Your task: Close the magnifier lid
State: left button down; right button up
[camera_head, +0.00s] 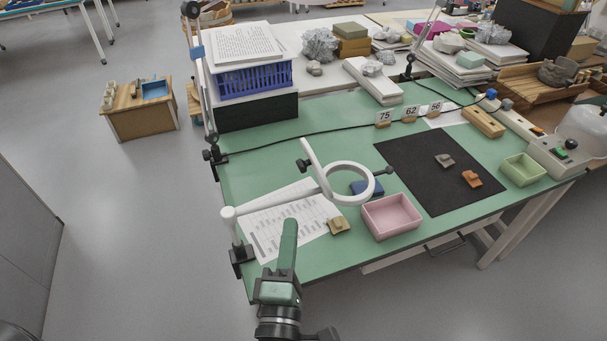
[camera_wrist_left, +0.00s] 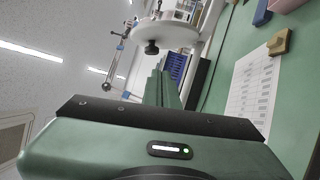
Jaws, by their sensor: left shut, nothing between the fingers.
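The magnifier is a white ring (camera_head: 372,190) on a white arm clamped at the table's left edge. Its lid (camera_head: 313,160) stands up, tilted, at the ring's left side, seen nearly edge-on, with a black knob (camera_head: 303,165) facing left. The ring is uncovered. In the left wrist view the lid's white face (camera_wrist_left: 178,32) and black knob (camera_wrist_left: 151,47) show beyond the fingers. My left gripper (camera_head: 290,223) is shut and empty, in front of and below the lid, apart from it. Its green fingers also show in the left wrist view (camera_wrist_left: 160,72). My right gripper is not in view.
A blue item (camera_head: 362,187) shows through the ring. A black mat (camera_head: 425,160) holds two sherds. A blue crate (camera_head: 255,82) stands behind.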

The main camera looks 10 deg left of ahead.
pick_arm(q)
jog(key=w+a+r+n+y+p, duration=0.1)
jog(key=w+n+p, duration=0.1)
jog(key=w, duration=0.3)
jog(key=w+a+r+n+g+y+p, duration=0.1)
jog(key=w+r+n+p, duration=0.1)
jog(key=w, duration=0.3)
jog(key=shift+w+a+y, duration=0.25)
jog(key=shift+y, duration=0.15)
